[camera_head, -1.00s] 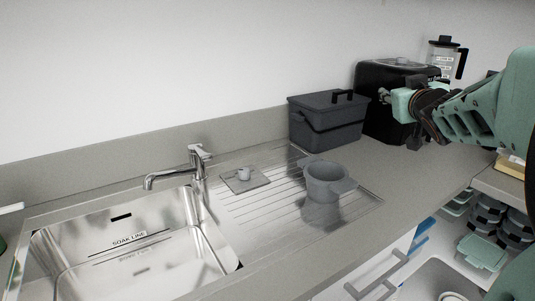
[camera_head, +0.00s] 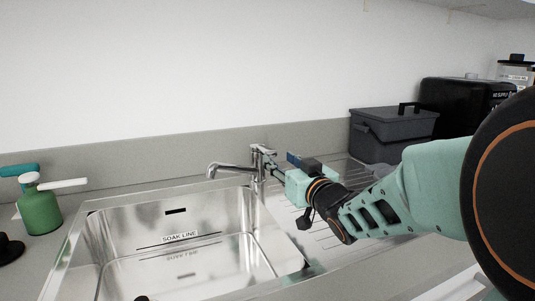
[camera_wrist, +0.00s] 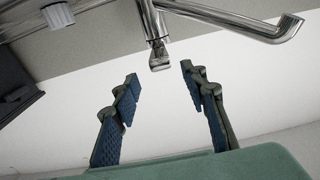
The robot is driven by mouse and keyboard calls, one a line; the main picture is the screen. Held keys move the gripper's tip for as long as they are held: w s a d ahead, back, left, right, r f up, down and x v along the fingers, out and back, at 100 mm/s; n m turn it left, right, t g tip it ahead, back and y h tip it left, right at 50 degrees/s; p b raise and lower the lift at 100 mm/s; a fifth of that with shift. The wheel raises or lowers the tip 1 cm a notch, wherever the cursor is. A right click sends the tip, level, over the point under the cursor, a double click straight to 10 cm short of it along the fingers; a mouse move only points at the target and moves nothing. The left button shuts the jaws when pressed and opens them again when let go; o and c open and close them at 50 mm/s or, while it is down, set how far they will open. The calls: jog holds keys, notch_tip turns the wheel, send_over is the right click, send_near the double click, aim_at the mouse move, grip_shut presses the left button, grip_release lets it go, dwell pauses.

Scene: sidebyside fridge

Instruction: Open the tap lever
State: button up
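The chrome tap (camera_head: 257,172) stands behind the right edge of the sink, with its spout reaching left over the basin. Its lever (camera_head: 263,149) is on top; in the wrist view, the lever's end (camera_wrist: 158,58) points toward my gripper. My gripper (camera_head: 272,168) is at the tap's right side, close to the lever. In the wrist view, my gripper (camera_wrist: 160,78) is open with nothing between its fingers. The lever's end is just beyond the fingertips, roughly between them, with no contact visible. In the head view, the fingertips partly overlap the tap and are hard to make out.
The steel sink (camera_head: 95,205) lies in front of the tap. A green spray bottle (camera_head: 40,212) stands at left. A dark lidded box (camera_head: 385,138) and a black appliance (camera_head: 455,105) stand at back right.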

aim_at(264, 148)
jog(key=b+x, duration=0.1)
jog(key=x, duration=0.8)
grip_shut()
